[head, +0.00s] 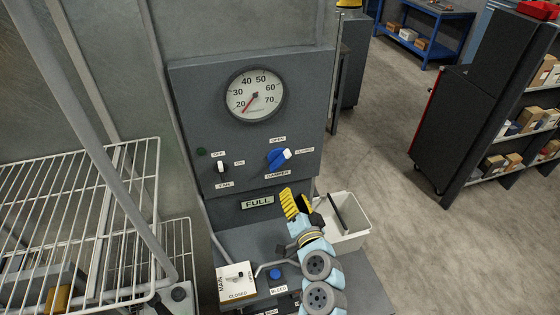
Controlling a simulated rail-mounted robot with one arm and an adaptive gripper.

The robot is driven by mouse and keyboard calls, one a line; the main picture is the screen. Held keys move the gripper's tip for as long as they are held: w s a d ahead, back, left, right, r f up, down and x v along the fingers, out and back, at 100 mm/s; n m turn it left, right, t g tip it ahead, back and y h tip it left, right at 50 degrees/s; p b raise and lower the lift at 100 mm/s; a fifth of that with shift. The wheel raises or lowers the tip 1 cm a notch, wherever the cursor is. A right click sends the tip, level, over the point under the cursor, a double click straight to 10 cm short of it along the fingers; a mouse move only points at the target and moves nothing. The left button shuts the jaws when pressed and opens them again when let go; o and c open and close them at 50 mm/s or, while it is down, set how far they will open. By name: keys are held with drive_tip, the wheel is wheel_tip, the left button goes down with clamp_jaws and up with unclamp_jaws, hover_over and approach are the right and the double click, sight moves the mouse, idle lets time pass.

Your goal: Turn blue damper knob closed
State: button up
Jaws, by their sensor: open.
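The blue damper knob (276,160) is on the grey control panel (190,110), above its DAMPER label. Its white pointer end (287,154) points right and slightly up, toward the CLOSED label (304,150). The OPEN label (278,140) is directly above the knob. My gripper (298,203), with yellow and black fingers, is open below and slightly right of the knob, in front of the lower panel. It is apart from the knob, and I see nothing held between its fingers.
A white bin (352,232) stands behind my gripper at right. Below are a white-plated valve (237,283) and a blue bleed button (275,274). A wire rack (80,190) fills the left.

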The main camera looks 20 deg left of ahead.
sight(281, 165)
drive_tip(key=p+x, duration=0.1)
drive_tip(key=x, duration=1.4)
drive_tip(key=shift+f, duration=0.1)
clamp_jaws()
